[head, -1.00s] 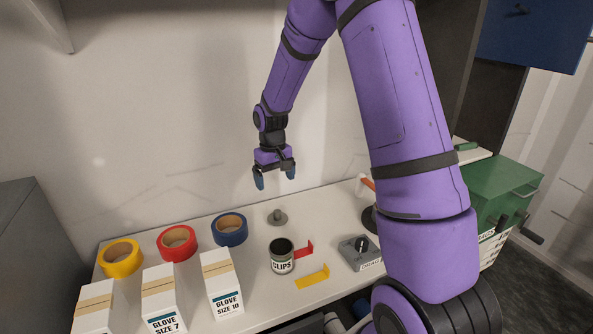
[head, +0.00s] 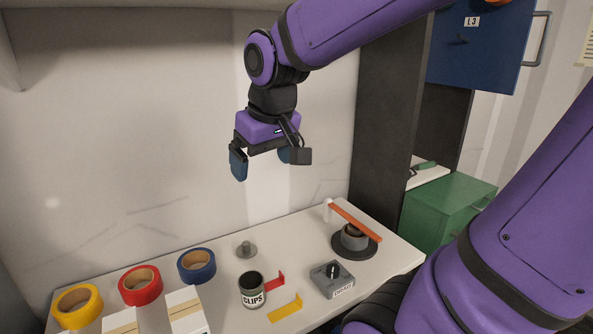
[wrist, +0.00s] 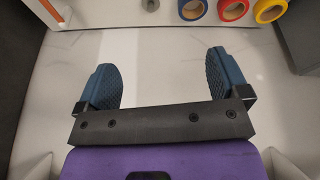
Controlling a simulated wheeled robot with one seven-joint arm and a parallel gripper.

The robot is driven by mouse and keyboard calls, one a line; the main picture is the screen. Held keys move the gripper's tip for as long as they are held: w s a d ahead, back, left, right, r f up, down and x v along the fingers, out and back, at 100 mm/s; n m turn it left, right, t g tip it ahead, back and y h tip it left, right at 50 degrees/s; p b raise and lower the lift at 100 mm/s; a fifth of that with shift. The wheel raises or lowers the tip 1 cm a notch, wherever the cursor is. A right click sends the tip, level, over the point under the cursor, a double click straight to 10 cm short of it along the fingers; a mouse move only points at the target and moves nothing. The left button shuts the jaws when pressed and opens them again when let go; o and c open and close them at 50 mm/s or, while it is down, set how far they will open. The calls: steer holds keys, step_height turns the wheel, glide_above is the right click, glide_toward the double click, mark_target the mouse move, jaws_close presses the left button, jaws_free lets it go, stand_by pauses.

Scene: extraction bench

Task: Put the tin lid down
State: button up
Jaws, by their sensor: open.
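The tin lid (head: 246,251), a small grey disc with a knob, lies on the white bench behind the open CLIPS tin (head: 252,291). It shows partly at the top edge of the wrist view (wrist: 150,5). The tin is upright and its dark inside shows. My gripper (head: 263,164) is open and empty, high above the bench with its blue fingers apart. In the wrist view the gripper (wrist: 162,75) has nothing between its fingers.
Blue (head: 197,265), red (head: 140,285) and yellow (head: 77,305) tape rolls stand left, with white glove boxes (head: 187,310) in front.

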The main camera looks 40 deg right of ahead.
steer(key=s+a+r+t, duration=0.1)
steer(key=s, duration=0.9)
steer(key=shift+a+r+t+y, duration=0.15)
steer(key=shift+r+t+y, duration=0.05)
steer(key=shift+t+y, duration=0.1)
stand_by(0.7)
